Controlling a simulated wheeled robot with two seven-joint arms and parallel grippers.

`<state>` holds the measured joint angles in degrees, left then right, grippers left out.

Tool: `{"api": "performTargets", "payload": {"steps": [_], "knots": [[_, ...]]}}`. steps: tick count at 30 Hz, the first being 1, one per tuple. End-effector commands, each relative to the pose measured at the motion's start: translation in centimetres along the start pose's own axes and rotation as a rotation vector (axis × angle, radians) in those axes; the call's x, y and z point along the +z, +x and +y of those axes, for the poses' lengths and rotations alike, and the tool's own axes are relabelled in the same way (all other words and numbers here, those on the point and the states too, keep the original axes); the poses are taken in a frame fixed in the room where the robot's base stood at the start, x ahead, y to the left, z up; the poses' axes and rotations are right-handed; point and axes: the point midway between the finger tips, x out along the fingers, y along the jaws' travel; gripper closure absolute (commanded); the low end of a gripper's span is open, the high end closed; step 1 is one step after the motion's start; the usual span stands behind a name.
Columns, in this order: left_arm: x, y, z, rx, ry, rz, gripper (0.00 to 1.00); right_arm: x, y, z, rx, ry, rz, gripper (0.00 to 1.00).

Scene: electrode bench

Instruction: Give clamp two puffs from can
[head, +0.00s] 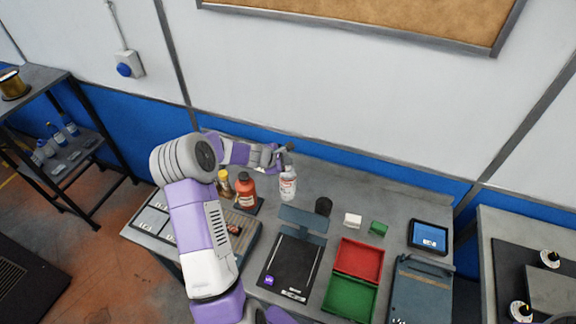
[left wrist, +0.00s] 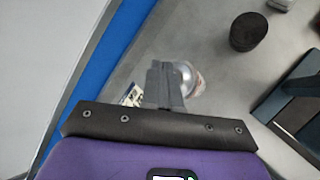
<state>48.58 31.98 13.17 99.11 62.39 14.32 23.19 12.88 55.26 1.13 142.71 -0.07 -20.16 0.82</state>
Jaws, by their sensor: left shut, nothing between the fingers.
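The can (head: 288,186), white with red print, stands upright on the bench; its top shows in the left wrist view (left wrist: 188,76), partly hidden behind my fingers. My left gripper (head: 288,148) is shut and empty just above the can's top; its closed fingers show in the left wrist view (left wrist: 163,70). I cannot tell whether the fingers touch the can. A flat black device (head: 284,268) with a blue-grey crossbar (head: 303,219) stands in front of the can. I cannot tell which thing is the clamp. My right gripper is not in view.
Orange-brown bottles (head: 246,188) stand left of the can. A black round piece (head: 323,206), a white block (head: 352,220) and a green block (head: 378,228) lie to its right. A red tray (head: 358,260), a green tray (head: 349,300) and a tablet (head: 428,237) are further right.

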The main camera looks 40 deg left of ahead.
Motion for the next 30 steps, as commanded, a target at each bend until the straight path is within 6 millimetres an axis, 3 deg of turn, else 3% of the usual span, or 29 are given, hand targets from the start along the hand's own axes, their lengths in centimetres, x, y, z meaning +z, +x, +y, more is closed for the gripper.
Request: {"api": "performTargets", "payload": {"steps": [5,21,30], "knots": [[0.3,-0.3,0.3,0.0,0.001,-0.001,1.0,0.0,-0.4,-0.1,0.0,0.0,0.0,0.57],[3.0,-4.0,3.0,0.001,0.001,-0.002,1.0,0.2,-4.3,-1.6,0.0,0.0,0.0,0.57],[3.1,-4.2,3.1,0.0,0.0,-0.001,1.0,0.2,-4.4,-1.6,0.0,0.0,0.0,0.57]]}}
